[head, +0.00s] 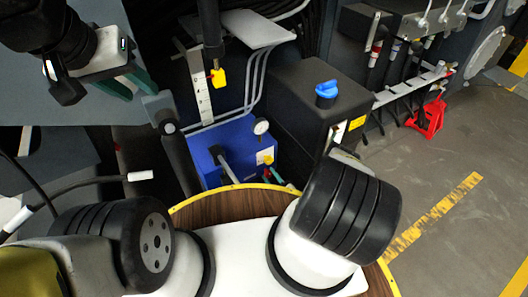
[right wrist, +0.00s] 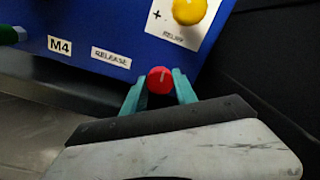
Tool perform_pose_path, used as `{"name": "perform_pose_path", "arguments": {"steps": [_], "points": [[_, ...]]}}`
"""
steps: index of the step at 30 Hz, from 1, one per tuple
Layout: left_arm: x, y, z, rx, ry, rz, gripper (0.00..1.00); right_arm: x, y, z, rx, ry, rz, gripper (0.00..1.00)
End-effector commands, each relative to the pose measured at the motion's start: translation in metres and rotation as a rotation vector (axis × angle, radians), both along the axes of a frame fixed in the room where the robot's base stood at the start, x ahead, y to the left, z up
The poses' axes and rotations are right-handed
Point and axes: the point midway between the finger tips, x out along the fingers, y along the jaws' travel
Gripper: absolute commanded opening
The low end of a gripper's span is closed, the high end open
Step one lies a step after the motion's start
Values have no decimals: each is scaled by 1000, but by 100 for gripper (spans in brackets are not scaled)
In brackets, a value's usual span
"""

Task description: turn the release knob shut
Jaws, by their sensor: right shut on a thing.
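The red release knob (right wrist: 160,76) sits on the blue block in the right wrist view, to the right of a RELEASE label (right wrist: 111,57). A pale line shows on its face. My right gripper (right wrist: 160,88) is shut on the knob, with one teal finger on each side. In the head view, the right gripper is mostly hidden behind its own wrist, and only a small bit of red (head: 267,174) shows by the block. My left gripper (head: 126,84) is at the upper left of the head view, away from the blue block; its finger gap is unclear.
The blue block (head: 212,148) carries a gauge (head: 261,127) and a yellow relief knob (right wrist: 188,10) close above the red one. A black box with a blue cap (head: 326,89) stands to its right. A wooden surface (head: 220,212) lies in front.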

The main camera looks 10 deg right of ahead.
Motion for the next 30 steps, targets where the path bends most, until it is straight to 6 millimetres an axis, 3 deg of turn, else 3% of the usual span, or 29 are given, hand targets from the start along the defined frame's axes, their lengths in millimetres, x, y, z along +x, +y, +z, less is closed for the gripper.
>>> {"name": "perform_pose_path", "arguments": {"steps": [9,24,25,28,30], "points": [[0,0,0,0,0,0,36,0,-1,-1,100,38,-3,0],[0,0,0,0,0,0,36,-1,-1,-1,117,45,-3,0],[0,0,0,0,0,0,36,-1,-1,-1,117,45,-3,36],[0,0,0,0,0,0,36,-1,-1,-1,117,45,-3,56],[0,0,0,0,0,0,36,0,-1,-1,116,44,-2,56]]}}
